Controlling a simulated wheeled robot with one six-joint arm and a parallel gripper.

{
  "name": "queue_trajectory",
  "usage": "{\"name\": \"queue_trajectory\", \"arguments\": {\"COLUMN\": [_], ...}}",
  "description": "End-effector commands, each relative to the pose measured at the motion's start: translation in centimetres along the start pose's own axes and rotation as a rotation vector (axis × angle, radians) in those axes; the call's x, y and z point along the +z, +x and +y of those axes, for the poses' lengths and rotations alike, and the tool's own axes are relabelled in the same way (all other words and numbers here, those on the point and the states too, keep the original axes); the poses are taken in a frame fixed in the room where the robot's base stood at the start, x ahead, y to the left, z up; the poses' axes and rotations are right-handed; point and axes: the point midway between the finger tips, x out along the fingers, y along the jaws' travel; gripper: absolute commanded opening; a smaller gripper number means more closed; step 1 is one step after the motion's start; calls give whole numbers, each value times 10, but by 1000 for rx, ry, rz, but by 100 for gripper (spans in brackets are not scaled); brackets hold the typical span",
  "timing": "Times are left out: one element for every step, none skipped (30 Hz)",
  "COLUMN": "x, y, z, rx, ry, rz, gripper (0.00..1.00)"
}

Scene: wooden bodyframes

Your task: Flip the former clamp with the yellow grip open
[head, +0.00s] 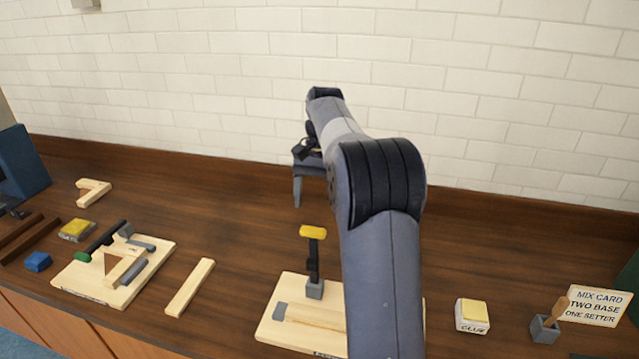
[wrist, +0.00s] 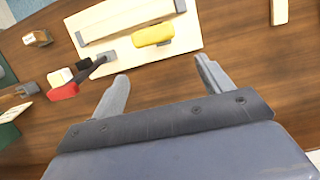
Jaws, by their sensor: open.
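The former clamp with the yellow grip (head: 313,233) stands on a pale wooden board (head: 270,331), its dark lever upright from a grey base block. In the wrist view the yellow grip (wrist: 153,34) is seen from above, over the board (wrist: 100,22). My gripper (head: 297,190) is above and behind the clamp in the head view, apart from it. In the wrist view my gripper (wrist: 163,75) is open and empty, with the yellow grip beyond its fingertips. My arm hides the board's right part in the head view.
A red-gripped lever (wrist: 62,92) shows beside the board in the wrist view. A second board (head: 85,292) with a green-gripped clamp (head: 83,257) lies left, with a loose wooden strip (head: 190,287) between. A glue box (head: 472,315) and a card (head: 596,306) are right.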

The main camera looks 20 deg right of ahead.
Motion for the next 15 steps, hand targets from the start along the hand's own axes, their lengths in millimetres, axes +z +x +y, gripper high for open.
{"name": "queue_trajectory", "arguments": {"x": [-1, -1, -1, 0, 0, -1, -1, -1, 0, 0, 0, 0, 0, 0, 0], "y": [-8, -13, -19, -23, -26, -30, -33, -36, -38, -40, -42, -44, -44, -45, -46], "z": [0, 0, 0, 0, 0, 0, 0, 0, 0, 0, 0, 0, 0, 0, 0], "rx": [-1, -1, -1, -1, -1, 0, 0, -1, 0, 0, 0, 0, 0, 0, 0], "ry": [0, 0, 0, 0, 0, 0, 0, 0, 0, 0, 0, 0, 0, 0, 0], "rz": [2, 2, 2, 1, 1, 0, -1, 0, -1, -1, -1, 0, -1, -1, -1], "gripper": [75, 75, 75, 75, 75, 75, 75, 75, 75, 75, 75, 75, 75, 75, 75]}}
